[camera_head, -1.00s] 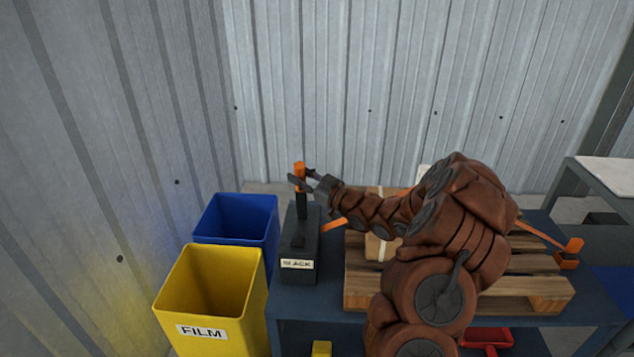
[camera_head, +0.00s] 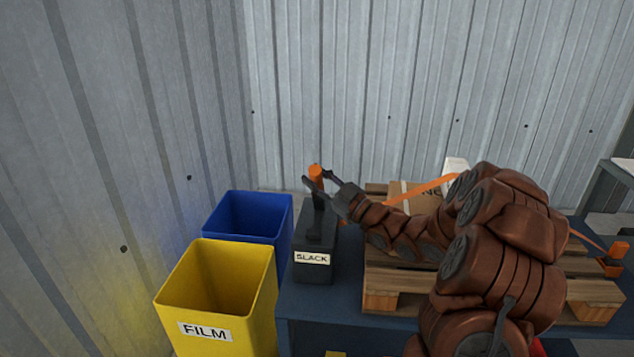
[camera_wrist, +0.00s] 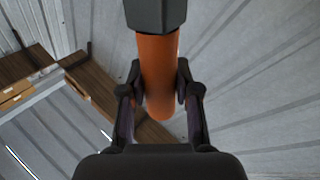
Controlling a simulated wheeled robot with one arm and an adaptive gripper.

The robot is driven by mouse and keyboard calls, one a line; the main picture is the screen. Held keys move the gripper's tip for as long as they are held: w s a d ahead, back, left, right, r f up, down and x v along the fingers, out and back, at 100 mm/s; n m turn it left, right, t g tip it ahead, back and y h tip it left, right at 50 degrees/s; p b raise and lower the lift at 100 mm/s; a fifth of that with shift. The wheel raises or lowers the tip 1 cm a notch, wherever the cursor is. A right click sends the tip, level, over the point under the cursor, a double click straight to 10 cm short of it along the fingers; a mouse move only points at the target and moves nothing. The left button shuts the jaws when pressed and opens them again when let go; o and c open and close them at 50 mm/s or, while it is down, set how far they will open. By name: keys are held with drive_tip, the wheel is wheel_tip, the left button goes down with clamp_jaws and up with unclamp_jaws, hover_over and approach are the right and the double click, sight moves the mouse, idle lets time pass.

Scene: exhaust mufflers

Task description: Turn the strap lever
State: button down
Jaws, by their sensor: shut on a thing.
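The strap lever (camera_head: 316,203) is a dark upright arm with an orange grip on top. It stands on a dark box labelled SLACK (camera_head: 314,268) at the left end of the blue table. My gripper (camera_head: 316,182) is at the top of the lever, coming from the right, with its fingers around the orange grip. In the wrist view the orange grip (camera_wrist: 158,75) lies between the two fingers, which are shut on it. An orange strap (camera_head: 425,188) runs over a carton (camera_head: 412,203) on the pallet; my arm hides part of both.
A yellow bin labelled FILM (camera_head: 215,300) and a blue bin (camera_head: 250,218) stand left of the table (camera_head: 335,305). A wooden pallet (camera_head: 395,283) lies on the table under my arm. An orange strap fitting (camera_head: 617,252) is at the right. Corrugated walls enclose the left and back.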

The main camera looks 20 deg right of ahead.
idle(0.4)
drive_tip(key=c, duration=0.8)
unclamp_jaws()
drive_tip(key=shift+s, duration=0.1)
drive_tip(key=v, duration=0.7)
drive_tip(key=shift+s, duration=0.2)
drive_tip(key=shift+d, duration=0.15)
